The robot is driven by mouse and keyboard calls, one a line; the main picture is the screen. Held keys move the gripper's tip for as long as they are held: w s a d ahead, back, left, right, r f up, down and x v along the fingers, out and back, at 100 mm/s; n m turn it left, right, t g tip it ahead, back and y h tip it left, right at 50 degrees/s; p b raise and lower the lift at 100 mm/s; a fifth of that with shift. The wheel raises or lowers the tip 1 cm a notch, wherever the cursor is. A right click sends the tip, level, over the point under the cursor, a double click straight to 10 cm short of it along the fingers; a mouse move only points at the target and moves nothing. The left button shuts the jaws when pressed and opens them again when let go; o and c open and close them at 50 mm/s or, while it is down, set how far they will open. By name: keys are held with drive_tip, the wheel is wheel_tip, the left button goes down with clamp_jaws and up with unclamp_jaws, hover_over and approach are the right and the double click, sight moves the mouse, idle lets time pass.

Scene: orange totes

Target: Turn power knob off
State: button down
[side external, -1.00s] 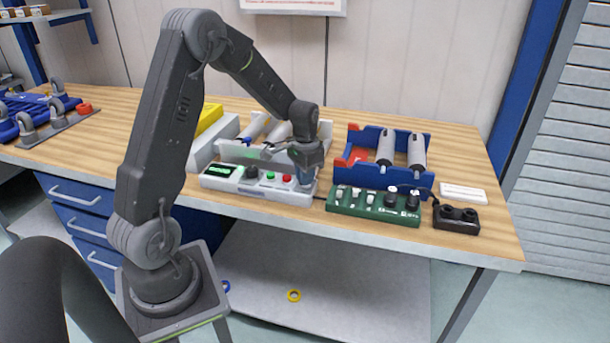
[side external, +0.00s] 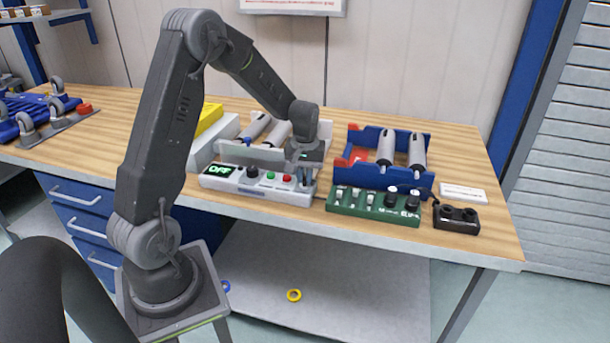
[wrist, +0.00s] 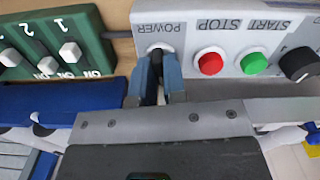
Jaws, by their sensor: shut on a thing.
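The white control box (side external: 240,185) sits on the wooden bench under my gripper. Its display (side external: 219,169) reads OFF in green. In the wrist view, the power knob (wrist: 160,47) is at the POWER label, beside a red STOP button (wrist: 210,63) and a green START button (wrist: 254,63). My gripper (wrist: 158,64) is shut on the power knob, with a blue-grey finger on each side. The fingers hide much of the knob. In the side view my gripper (side external: 304,178) is at the right end of the box.
A green switch panel (side external: 350,205) stands right of the control box, with a black two-socket block (side external: 456,217) beyond it. A blue roller rack (side external: 352,176) stands behind the panel. A white roller rack (side external: 233,153) stands close behind the control box.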

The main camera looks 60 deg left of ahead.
sight(305, 177)
drive_tip(key=n, duration=0.3)
drive_tip(key=shift+n, duration=2.2)
drive_tip(key=c, duration=1.2)
unclamp_jaws()
drive_tip(key=shift+r, duration=0.1)
wheel_tip(305, 177, up, 14)
drive_tip(key=shift+f, duration=0.15)
drive_tip(key=shift+d, duration=0.1)
